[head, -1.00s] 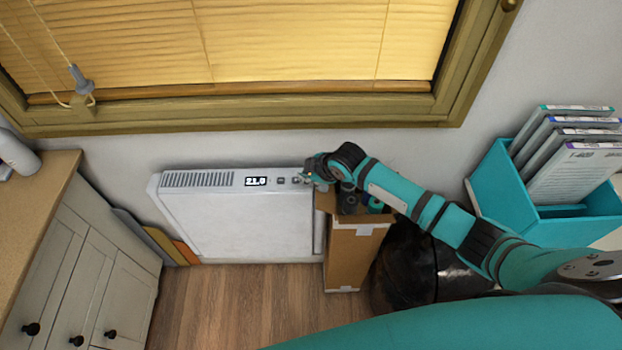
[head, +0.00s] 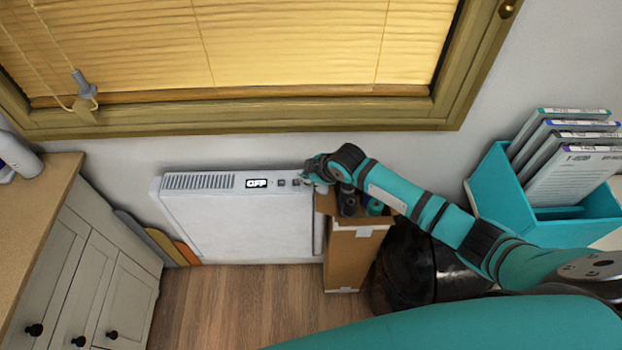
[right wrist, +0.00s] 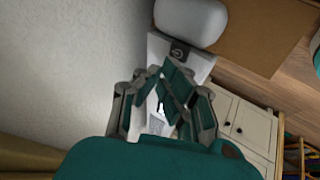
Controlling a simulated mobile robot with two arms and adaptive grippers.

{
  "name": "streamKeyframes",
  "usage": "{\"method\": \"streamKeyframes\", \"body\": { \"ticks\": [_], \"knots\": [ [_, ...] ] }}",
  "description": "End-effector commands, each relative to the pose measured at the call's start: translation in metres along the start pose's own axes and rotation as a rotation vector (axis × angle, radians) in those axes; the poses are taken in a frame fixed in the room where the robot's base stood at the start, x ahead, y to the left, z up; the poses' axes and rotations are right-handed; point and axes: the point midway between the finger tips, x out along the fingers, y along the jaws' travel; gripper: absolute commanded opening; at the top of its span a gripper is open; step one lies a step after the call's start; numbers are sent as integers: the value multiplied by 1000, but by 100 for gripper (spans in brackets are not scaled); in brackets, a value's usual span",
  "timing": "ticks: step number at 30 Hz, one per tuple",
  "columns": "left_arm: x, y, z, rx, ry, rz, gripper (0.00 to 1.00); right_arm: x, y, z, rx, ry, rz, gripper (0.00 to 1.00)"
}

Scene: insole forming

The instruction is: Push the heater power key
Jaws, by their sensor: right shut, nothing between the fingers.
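The white heater (head: 240,225) stands against the wall below the window. Its small display (head: 257,183) on the top edge reads OFF. Dark keys (head: 281,183) sit right of the display. My right gripper (head: 309,179) is shut and empty, at the right end of the heater's top, over the end of the key row. In the right wrist view, a dark key with a power symbol (right wrist: 179,51) shows beyond the fingers (right wrist: 176,90). Whether a fingertip touches a key cannot be told. My left gripper is not in view.
An open cardboard box (head: 352,255) with dark items stands right of the heater, under my right forearm. A black glossy bag (head: 405,265) is beside it. A teal file holder (head: 500,190) is at the right. A cabinet (head: 85,270) stands at the left.

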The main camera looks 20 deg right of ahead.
Motion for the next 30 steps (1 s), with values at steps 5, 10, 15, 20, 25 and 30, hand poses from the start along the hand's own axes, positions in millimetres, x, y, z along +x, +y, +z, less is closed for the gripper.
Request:
{"method": "streamKeyframes", "body": {
  "ticks": [5, 10, 15, 20, 25, 30],
  "knots": [
    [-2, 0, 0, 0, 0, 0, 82, -2, 1, -1, 0, 0, 0, 0],
    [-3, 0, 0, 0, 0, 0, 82, -2, 1, -1, 0, 0, 0, 0],
    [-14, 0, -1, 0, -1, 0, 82, -11, 6, -6, 0, 0, 0, 0],
    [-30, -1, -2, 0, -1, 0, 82, -25, 14, -14, 0, 0, 0, 0],
    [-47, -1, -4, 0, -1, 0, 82, -38, 21, -21, 0, 0, 0, 0],
    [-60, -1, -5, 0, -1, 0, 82, -50, 27, -27, 0, 0, 0, 0]
  ]
}}
